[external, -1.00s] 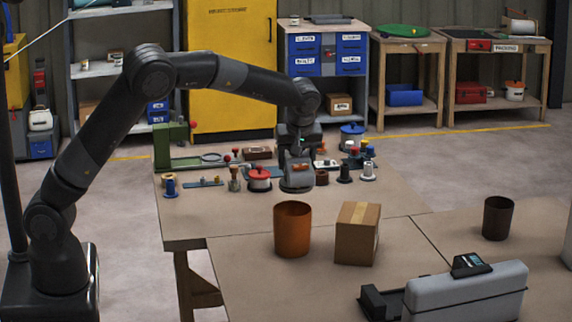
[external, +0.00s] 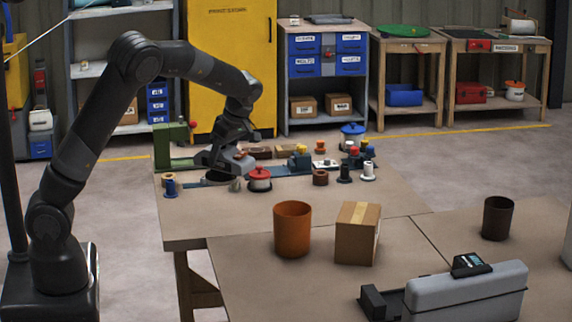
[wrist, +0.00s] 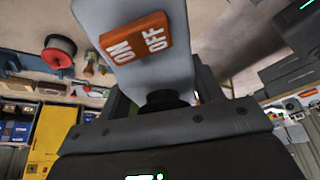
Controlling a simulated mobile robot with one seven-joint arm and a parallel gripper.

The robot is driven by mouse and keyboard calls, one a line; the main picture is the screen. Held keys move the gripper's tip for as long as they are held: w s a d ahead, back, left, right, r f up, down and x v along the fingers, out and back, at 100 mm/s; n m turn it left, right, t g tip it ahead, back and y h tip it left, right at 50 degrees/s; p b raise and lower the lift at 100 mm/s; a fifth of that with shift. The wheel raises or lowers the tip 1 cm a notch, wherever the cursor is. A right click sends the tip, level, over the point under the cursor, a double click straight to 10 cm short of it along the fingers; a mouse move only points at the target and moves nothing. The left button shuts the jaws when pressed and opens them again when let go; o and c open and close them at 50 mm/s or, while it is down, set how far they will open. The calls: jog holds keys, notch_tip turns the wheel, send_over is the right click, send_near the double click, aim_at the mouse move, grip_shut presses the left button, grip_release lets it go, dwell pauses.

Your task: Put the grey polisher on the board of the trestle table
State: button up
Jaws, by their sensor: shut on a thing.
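My gripper (external: 232,146) is shut on the grey polisher (external: 240,166) at the left part of the trestle table (external: 215,222). The polisher is a grey body with a dark disc low at its left end. It is tilted, close to the tan top; I cannot tell whether the disc touches it. In the wrist view the grey body (wrist: 160,74) with its orange ON/OFF switch rises between my gripper's fingers (wrist: 163,98). My wrist partly hides the polisher in the external view.
A green stand (external: 170,146) is behind left, and a blue spool (external: 170,187) is left. Several small parts crowd the back right. An orange cup (external: 292,230) and a cardboard box (external: 357,234) stand in front. The front left top is clear.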

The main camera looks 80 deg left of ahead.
notch_tip(320, 180, down, 3)
jog(key=shift+a+r, duration=0.15)
jog(key=shift+r, duration=0.05)
jog(key=shift+s+a+f, duration=0.35)
jog(key=shift+a+f, duration=1.5)
jog(key=shift+a, duration=0.05)
jog(key=shift+s+a+f, duration=0.3)
jog(key=shift+a+f, duration=1.55)
jog(key=shift+s+a+f, duration=0.35)
jog(key=shift+a+f, duration=1.5)
jog(key=shift+a, duration=0.05)
jog(key=shift+f, duration=0.2)
jog(key=o, duration=1.6)
jog(key=v, duration=1.2)
jog(key=shift+r, duration=0.15)
